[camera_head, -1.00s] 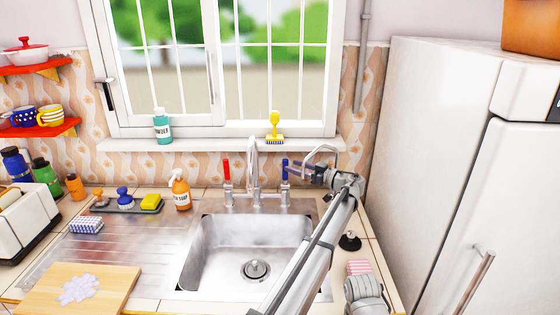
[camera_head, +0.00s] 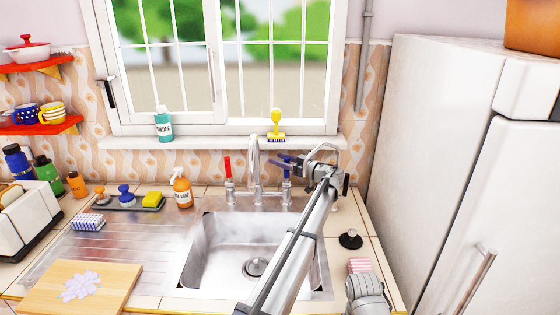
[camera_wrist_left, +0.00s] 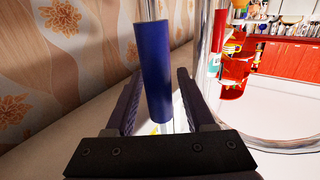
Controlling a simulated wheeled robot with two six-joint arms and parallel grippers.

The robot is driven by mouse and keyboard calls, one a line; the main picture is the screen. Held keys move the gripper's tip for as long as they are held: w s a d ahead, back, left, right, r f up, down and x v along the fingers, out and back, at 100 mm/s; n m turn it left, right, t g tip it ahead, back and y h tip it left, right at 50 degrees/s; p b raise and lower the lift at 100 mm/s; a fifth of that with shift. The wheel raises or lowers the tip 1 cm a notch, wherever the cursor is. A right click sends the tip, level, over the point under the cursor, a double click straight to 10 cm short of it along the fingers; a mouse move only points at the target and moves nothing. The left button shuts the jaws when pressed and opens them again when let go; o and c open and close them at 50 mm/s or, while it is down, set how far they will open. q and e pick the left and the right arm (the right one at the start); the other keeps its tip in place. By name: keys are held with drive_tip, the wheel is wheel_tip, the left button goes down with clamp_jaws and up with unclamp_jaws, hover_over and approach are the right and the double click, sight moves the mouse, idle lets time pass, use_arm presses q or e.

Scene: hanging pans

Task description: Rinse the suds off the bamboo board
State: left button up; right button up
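The bamboo board (camera_head: 113,290) lies flat at the front left of the counter, with a pale patch of suds (camera_head: 81,287) on top. The steel sink (camera_head: 222,259) is to its right. The tap (camera_head: 254,170) stands behind the basin, with a red handle (camera_head: 228,167) and a blue handle (camera_wrist_left: 153,72). No water shows from its spout. My left gripper (camera_head: 284,161) is at the blue handle. In the left wrist view its open fingers (camera_wrist_left: 158,82) stand on either side of the upright blue handle, with gaps beside it.
A black plug (camera_head: 350,239) sits right of the sink. A fridge (camera_head: 430,150) bounds the right side.

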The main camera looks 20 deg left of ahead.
use_arm(q)
clamp_jaws()
idle(1.2)
